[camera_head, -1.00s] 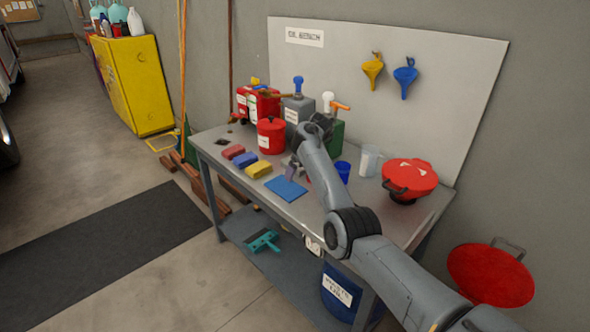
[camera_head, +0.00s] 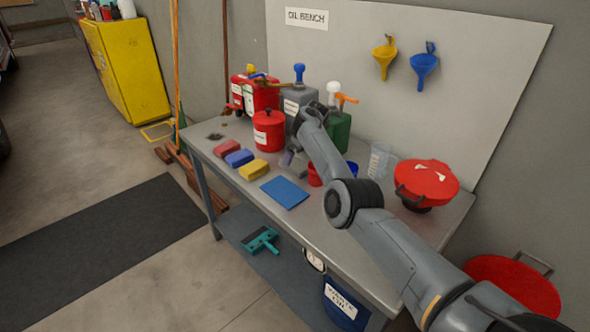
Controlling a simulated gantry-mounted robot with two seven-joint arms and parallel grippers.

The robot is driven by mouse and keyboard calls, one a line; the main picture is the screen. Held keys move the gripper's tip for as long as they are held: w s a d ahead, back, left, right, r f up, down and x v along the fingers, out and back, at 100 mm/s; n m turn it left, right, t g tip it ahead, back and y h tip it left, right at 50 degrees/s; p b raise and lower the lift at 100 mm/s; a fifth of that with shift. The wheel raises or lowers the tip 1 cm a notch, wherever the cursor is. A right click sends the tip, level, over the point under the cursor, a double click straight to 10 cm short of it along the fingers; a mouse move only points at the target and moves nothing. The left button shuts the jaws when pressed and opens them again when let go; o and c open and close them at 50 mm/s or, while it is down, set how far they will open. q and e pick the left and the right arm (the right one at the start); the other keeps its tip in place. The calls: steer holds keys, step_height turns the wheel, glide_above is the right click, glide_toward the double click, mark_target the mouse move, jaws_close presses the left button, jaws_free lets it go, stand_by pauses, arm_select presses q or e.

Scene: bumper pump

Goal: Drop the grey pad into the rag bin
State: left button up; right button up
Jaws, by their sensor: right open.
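I cannot pick out a grey pad for certain. Red (camera_head: 227,148), blue (camera_head: 240,158) and yellow (camera_head: 254,169) pads lie in a row on the grey bench (camera_head: 225,185). A lidded red can (camera_head: 268,132) with a small unreadable label stands behind them; I cannot tell whether it is the rag bin. My right arm reaches across the bench from the lower right. My right gripper (camera_head: 291,160) points down near the bench top, right of the red can. It is open, small and partly hidden by my wrist. My left gripper is out of view.
A flat blue sheet (camera_head: 285,192) lies at the bench's front. A red cup (camera_head: 314,175), a clear jug (camera_head: 379,160) and a red funnel pan (camera_head: 427,182) stand to the right. Red, grey and green pump containers line the back. A teal scraper (camera_head: 262,240) lies on the lower shelf.

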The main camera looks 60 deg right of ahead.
mark_target(295, 163)
steer(key=shift+w+d, duration=0.1)
steer(key=shift+d, duration=0.05)
steer(key=shift+w+d+f, duration=0.1)
steer(key=shift+f, duration=0.05)
steer(key=b+x, duration=0.2)
steer(key=x, duration=0.1)
steer(key=shift+s+d+b, duration=0.1)
steer(key=shift+s+b, duration=0.15)
steer(key=shift+b, duration=0.05)
steer(key=shift+w+d+f+b, duration=0.3)
steer(key=shift+f+b, duration=0.2)
steer(key=shift+b, duration=0.1)
steer(key=shift+w+a+f+b, duration=0.15)
steer(key=shift+f+b, duration=0.15)
steer(key=c, duration=1.1)
